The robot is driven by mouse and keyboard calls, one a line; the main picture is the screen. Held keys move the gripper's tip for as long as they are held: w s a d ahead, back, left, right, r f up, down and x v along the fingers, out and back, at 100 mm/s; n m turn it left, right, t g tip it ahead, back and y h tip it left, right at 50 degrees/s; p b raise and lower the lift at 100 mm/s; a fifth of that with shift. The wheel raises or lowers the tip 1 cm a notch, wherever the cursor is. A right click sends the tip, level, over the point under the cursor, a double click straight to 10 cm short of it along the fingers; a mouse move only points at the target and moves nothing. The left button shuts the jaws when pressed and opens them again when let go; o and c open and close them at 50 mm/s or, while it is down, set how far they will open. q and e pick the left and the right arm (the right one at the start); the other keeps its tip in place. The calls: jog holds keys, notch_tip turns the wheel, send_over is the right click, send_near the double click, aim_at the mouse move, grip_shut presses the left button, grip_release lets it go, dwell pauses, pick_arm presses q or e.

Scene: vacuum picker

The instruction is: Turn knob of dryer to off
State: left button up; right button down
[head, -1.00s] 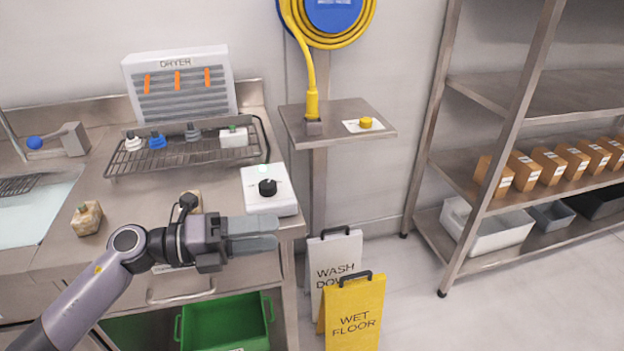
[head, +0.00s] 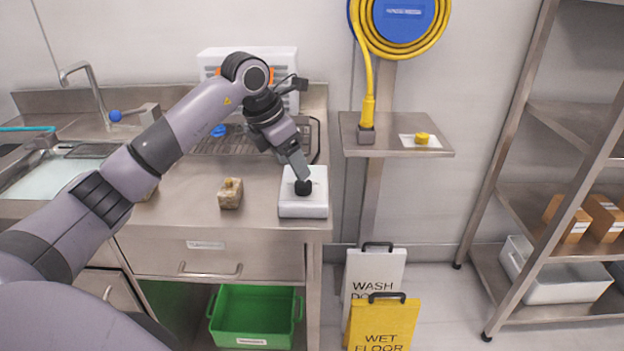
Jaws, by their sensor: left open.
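The black dryer knob (head: 303,187) sits on a white control box (head: 303,209) at the right end of the steel counter. The white dryer (head: 285,62) stands against the wall behind and is largely hidden by my arm. My left gripper (head: 300,172) points down over the box, its fingers just above or at the knob. I cannot tell whether they touch the knob. The gripper is open. The knob's marks are too small and covered to read. My right gripper is not in view.
A small tan block (head: 230,195) stands on the counter left of the box. A wire rack (head: 213,146) lies behind my arm. A steel side shelf (head: 395,148) with a yellow button (head: 422,138) is at the right. A green bin (head: 252,312) sits below the counter.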

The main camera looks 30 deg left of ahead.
aim_at(303, 183)
pick_arm(q)
jog(key=x, duration=0.6)
jog(key=c, duration=1.1)
